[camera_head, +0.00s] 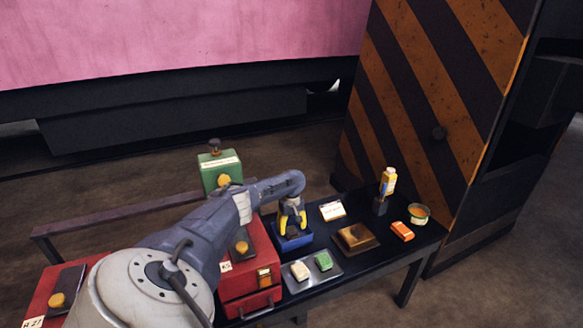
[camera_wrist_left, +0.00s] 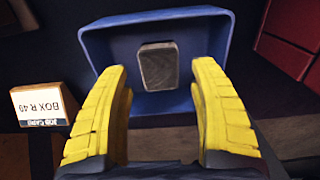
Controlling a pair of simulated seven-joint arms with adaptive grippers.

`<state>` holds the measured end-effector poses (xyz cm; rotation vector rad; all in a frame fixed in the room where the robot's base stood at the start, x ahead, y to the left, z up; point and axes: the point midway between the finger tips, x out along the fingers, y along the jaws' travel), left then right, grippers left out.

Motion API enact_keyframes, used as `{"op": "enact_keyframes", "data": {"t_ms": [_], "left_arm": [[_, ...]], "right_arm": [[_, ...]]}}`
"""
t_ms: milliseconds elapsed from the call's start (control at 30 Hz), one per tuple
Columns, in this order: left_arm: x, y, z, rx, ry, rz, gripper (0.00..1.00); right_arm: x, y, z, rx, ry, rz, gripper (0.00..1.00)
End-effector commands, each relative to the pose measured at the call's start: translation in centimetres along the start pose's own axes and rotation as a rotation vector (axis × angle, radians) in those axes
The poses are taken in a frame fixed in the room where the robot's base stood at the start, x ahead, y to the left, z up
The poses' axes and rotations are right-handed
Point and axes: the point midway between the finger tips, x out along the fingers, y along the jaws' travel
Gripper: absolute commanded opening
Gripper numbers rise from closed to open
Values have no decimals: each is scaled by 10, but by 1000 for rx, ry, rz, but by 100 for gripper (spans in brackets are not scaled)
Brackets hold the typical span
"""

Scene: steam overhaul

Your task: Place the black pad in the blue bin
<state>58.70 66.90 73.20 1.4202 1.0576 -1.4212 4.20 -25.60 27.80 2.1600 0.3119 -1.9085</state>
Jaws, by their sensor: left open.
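The blue bin (camera_head: 290,243) stands on the dark table beside the red box, below my left gripper (camera_head: 292,222). In the left wrist view the blue bin (camera_wrist_left: 197,102) opens toward the camera. A dark grey-black pad (camera_wrist_left: 158,66) lies inside it, on the floor near the middle. My left gripper (camera_wrist_left: 160,72) is open, with its yellow fingers apart over the bin's near rim, one on each side of the pad in the picture. The pad cannot be made out in the head view. My right gripper is not in view.
A grey tray (camera_head: 318,278) holds a white pad (camera_head: 300,271) and a green pad (camera_head: 324,261). A brown block (camera_head: 354,238), job card (camera_head: 332,211), orange pad (camera_head: 402,231), tin (camera_head: 419,213) and yellow bottle (camera_head: 389,180) stand right. Red boxes (camera_head: 258,262) stand left.

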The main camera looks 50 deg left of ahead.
Motion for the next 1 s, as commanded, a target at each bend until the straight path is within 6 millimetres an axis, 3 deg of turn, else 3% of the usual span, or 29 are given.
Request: {"op": "enact_keyframes", "data": {"t_ms": [300, 500, 1000], "left_arm": [[-52, 0, -1, 2, 2, 2, 62], [-72, 0, 0, 0, 1, 1, 62], [-82, 0, 0, -1, 1, 1, 62]], "right_arm": [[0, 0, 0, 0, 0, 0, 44], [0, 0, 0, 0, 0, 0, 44], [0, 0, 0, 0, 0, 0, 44]]}}
